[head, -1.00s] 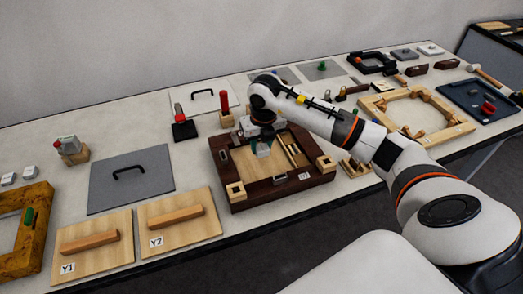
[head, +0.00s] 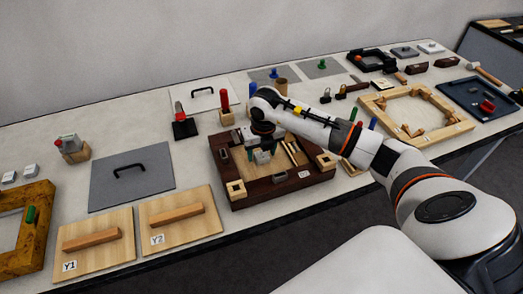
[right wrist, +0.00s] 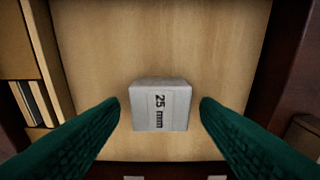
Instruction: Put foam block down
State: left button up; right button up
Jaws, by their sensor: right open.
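The foam block (right wrist: 160,105) is a light grey block with "25 mm" printed on its face. In the right wrist view it sits on the pale wooden floor (right wrist: 150,40) of a dark-framed tray. My right gripper (right wrist: 160,112) is open, with a green finger on each side of the block and a visible gap to both. My left gripper is not in view.
Wooden corner pieces (head: 236,189) sit on the tray's rim, and slim strips (head: 293,151) lie inside at the right. Boards Y1 (head: 95,258) and Y2 (head: 180,233) with bar handles lie to the left. A grey lidded plate (head: 130,190) lies behind them. A pale wooden frame (head: 425,135) is at right.

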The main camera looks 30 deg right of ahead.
aim_at(263, 158)
jog(key=shift+r, duration=0.2)
notch_tip(263, 158, up, 12)
jog(key=s+b, duration=0.1)
jog(key=b, duration=0.1)
jog(key=shift+s+a, duration=0.15)
jog(key=shift+s, duration=0.05)
jog(key=shift+f, duration=0.1)
